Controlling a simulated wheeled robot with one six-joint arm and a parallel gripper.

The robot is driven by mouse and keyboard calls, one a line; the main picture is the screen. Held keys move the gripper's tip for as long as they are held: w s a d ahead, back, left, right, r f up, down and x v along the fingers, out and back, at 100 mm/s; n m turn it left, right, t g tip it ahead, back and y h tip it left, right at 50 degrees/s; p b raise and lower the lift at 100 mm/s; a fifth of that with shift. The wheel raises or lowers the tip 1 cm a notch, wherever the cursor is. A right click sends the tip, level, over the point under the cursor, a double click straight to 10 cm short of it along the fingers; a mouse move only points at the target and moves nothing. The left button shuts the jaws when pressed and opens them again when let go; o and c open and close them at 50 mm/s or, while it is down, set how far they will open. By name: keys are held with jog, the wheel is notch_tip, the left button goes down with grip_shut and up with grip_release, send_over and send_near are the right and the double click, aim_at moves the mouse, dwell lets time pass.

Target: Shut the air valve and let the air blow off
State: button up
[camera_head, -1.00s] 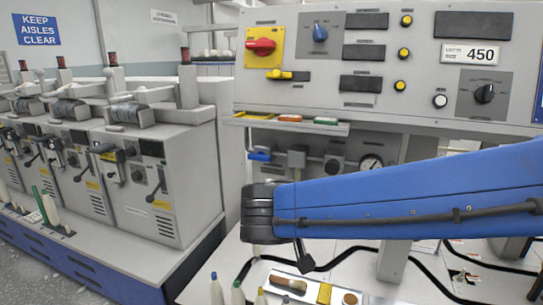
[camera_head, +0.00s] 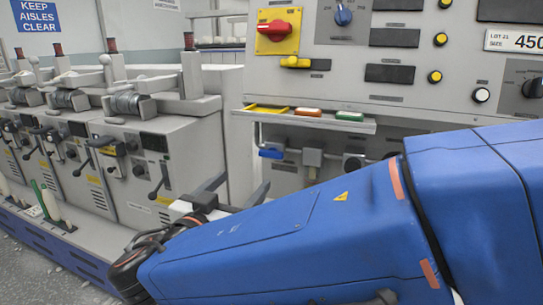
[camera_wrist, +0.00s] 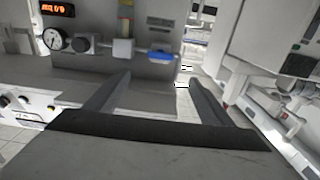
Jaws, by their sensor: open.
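The blue air valve handle (camera_head: 272,153) sits on the pipework under the control panel, lying roughly level. It also shows in the wrist view as a blue bar (camera_wrist: 162,56), just beyond the fingertips. My gripper (camera_head: 244,181) is open and empty, with its two dark fingers spread, below and a little left of the handle in the head view. In the wrist view my gripper (camera_wrist: 158,79) has the handle ahead of the gap between its fingers, apart from them. A round pressure gauge (camera_wrist: 54,40) shows in the wrist view; its reading is too small to tell.
A shelf (camera_head: 350,128) with yellow, orange and green pieces overhangs the pipework. A grey box (camera_head: 312,157) is beside the handle on the right. The red switch (camera_head: 274,27) is on the panel above. Grey machines (camera_head: 120,170) stand at left.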

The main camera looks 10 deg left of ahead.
aim_at(270, 155)
jog(key=w, duration=0.5)
jog(key=w+d, duration=0.1)
jog(key=w, duration=0.5)
jog(key=w+d, duration=0.1)
jog(key=w, duration=0.4)
jog(key=shift+w+d, duration=0.2)
jog(key=shift+c, duration=0.6)
jog(key=c, duration=0.9)
